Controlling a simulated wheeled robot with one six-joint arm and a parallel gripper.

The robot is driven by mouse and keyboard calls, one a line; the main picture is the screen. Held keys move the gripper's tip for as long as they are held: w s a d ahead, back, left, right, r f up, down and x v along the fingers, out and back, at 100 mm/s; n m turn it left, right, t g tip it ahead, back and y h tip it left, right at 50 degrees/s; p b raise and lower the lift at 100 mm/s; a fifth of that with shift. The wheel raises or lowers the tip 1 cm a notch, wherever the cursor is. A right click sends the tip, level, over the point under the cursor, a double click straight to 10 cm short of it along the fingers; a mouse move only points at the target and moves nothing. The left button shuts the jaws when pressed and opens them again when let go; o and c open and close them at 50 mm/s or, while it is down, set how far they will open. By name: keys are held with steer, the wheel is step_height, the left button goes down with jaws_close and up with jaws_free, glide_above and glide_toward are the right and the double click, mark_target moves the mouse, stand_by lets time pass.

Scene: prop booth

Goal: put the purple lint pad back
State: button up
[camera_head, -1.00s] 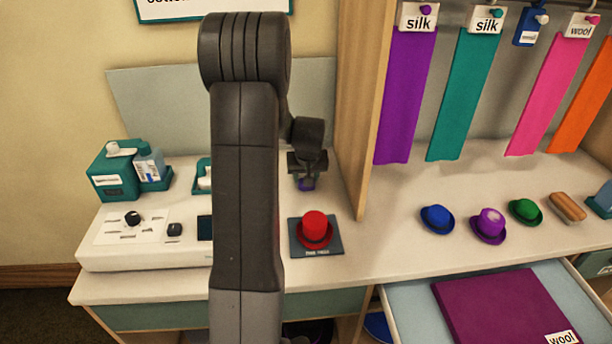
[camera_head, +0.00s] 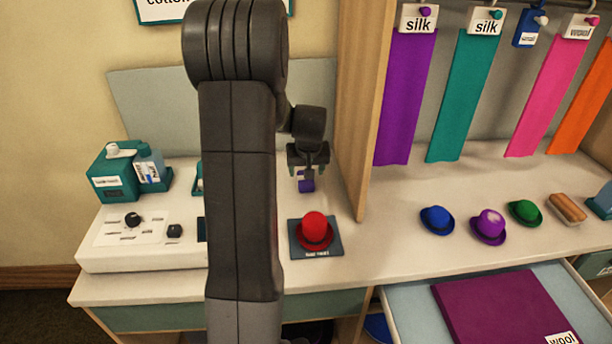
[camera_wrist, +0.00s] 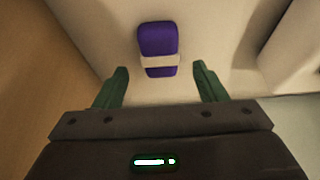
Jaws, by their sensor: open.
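The purple lint pad (camera_head: 306,184) is on the pale counter, behind the red hat and left of the wooden divider. In the wrist view the pad (camera_wrist: 158,42) is a rounded purple block with a white band across it. My gripper (camera_head: 308,168) is above and close to the pad in the head view. In the wrist view its two green fingers (camera_wrist: 161,82) are spread apart and empty, with the pad beyond the tips, roughly centred between them. No finger appears to touch the pad.
A red hat (camera_head: 314,228) sits on a dark labelled plate (camera_head: 330,250) in front. The wooden divider (camera_head: 362,120) stands close on the right. Blue (camera_head: 437,219), purple (camera_head: 488,226) and green (camera_head: 524,212) hats stand beyond it. An open drawer (camera_head: 410,310) juts out at the front right.

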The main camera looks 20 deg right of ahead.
steer(key=v, duration=0.7)
steer(key=shift+r, duration=0.25)
steer(key=shift+s+f, duration=0.1)
steer(key=shift+s, duration=0.05)
